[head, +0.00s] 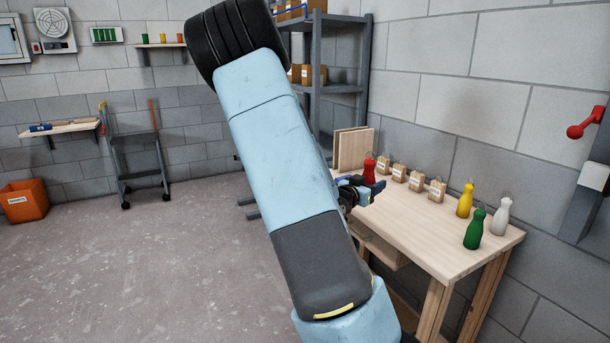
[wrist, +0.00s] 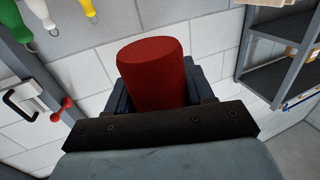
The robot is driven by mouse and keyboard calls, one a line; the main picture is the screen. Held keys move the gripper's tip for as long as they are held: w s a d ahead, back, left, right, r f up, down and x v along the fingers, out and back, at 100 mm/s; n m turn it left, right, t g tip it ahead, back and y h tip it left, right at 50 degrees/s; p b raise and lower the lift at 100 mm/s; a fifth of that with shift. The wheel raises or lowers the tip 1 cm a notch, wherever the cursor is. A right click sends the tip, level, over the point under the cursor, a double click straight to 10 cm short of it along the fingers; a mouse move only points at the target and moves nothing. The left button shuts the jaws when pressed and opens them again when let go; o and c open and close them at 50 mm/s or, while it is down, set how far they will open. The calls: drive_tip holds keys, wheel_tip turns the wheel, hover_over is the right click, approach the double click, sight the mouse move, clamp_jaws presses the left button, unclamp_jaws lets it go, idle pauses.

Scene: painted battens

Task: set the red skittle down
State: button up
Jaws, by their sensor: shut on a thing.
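The red skittle (head: 369,171) is held in my gripper (head: 373,186) over the far left part of the wooden workbench (head: 440,240). It looks about upright; whether its base touches the bench top cannot be told. In the wrist view, which is turned over, the red skittle (wrist: 155,72) fills the space between the dark jaws of my gripper (wrist: 160,92). A yellow skittle (head: 465,200), a green skittle (head: 474,230) and a white skittle (head: 501,216) stand at the near right end of the bench.
Several small tagged blocks (head: 416,181) stand in a row along the wall side of the bench. Upright boards (head: 354,147) stand at its far end. The bench top's middle is clear. Grey shelving (head: 340,88) stands behind; a red-handled lever (head: 585,128) is on the right wall.

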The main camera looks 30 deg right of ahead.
drive_tip(key=w+a+f+n+t+y, duration=0.55)
drive_tip(key=w+a+f, duration=0.35)
drive_tip(key=a, duration=0.4)
drive_tip(key=w+a+f+n+t+y, duration=0.55)
drive_tip(key=w+a, duration=0.45)
drive_tip(key=a, duration=0.2)
drive_tip(key=a+f+n+t+y, duration=0.2)
drive_tip(key=a+f+n+y, duration=0.2)
drive_tip(key=a+f+y, duration=0.65)
drive_tip(key=s+a+f+h, duration=0.2)
drive_tip(key=s+f+h, duration=0.1)
drive_tip(key=s+f, duration=0.2)
drive_tip(key=shift+a+f+h, duration=0.15)
drive_tip(key=shift+f+h, duration=0.15)
drive_tip(key=shift+h, duration=0.05)
